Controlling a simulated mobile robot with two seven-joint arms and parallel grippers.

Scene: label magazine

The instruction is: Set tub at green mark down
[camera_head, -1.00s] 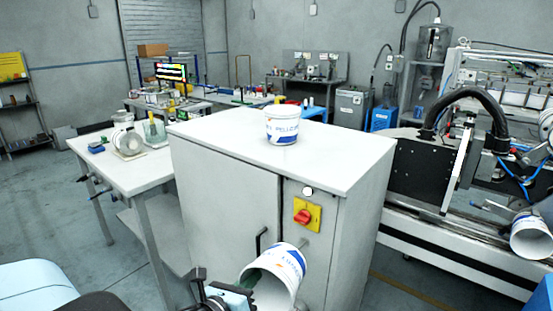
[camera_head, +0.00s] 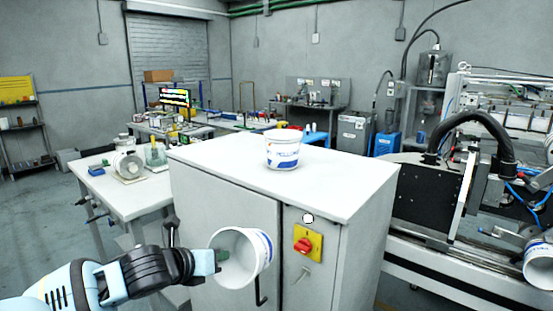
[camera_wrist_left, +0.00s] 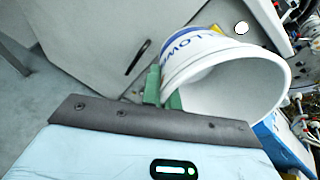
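My left gripper (camera_head: 216,260) is shut on the wall of a white tub (camera_head: 262,250) with blue lettering. The tub is tilted on its side in front of the cabinet, its open mouth facing left towards the gripper. The left wrist view shows the green fingertips (camera_wrist_left: 164,92) at the tub's rim (camera_wrist_left: 285,90). A second white tub (camera_head: 283,152) stands upright on the cabinet top (camera_head: 240,160). A third tub (camera_head: 538,264) lies tilted at the machine on the right, partly cut off. I see no green mark. My right gripper is not in view.
The grey cabinet (camera_head: 225,215) has a red knob on a yellow plate (camera_head: 307,245) and a door handle (camera_head: 262,286). Its top is clear around the standing tub. A side table (camera_head: 125,195) with small items adjoins on the left; the machine (camera_head: 425,205) stands right.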

